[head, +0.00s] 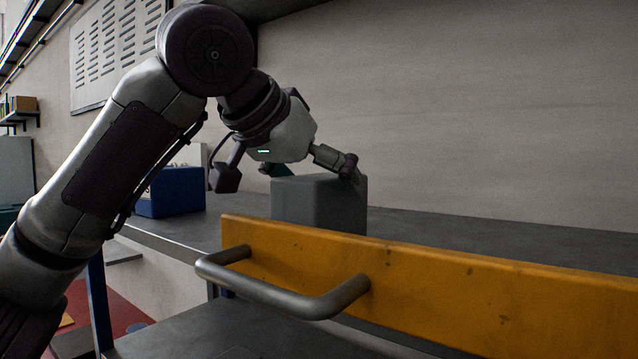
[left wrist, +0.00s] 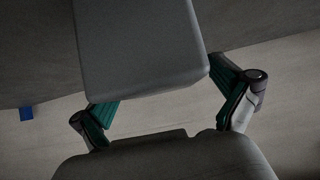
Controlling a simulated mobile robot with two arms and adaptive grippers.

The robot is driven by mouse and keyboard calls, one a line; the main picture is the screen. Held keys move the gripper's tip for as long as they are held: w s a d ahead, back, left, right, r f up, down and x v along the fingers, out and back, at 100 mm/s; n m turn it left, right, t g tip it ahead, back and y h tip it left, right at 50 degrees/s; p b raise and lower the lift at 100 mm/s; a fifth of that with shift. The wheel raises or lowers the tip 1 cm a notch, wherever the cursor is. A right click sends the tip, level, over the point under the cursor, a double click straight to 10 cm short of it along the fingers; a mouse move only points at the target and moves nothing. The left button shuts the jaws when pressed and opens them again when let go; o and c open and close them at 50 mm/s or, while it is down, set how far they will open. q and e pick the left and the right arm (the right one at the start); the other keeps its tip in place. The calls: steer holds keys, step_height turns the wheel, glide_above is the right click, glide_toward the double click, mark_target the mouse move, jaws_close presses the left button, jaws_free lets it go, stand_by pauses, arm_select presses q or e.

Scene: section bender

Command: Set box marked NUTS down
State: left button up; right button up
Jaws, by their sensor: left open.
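A plain grey box (head: 322,205), which I take to be the box marked NUTS, stands upright on the dark grey worktop (head: 425,222), behind a yellow panel that hides its lower edge. No marking shows on its visible faces. My left gripper (head: 312,172) is at the box's top, with its fingers spread. In the left wrist view the box (left wrist: 140,50) lies in front of the open green-padded fingers (left wrist: 163,92), one near each side. I cannot tell whether a pad touches it. My right gripper is not in view.
The yellow panel (head: 450,283) with a grey bar handle (head: 290,297) stands in front of the worktop. A blue bin (head: 172,193) stands at the left. A wall (head: 470,110) closes the back. The worktop right of the box looks clear.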

arm_select(q)
steer(key=b+v, duration=0.4)
steer(key=v, duration=0.8)
stand_by(1.0)
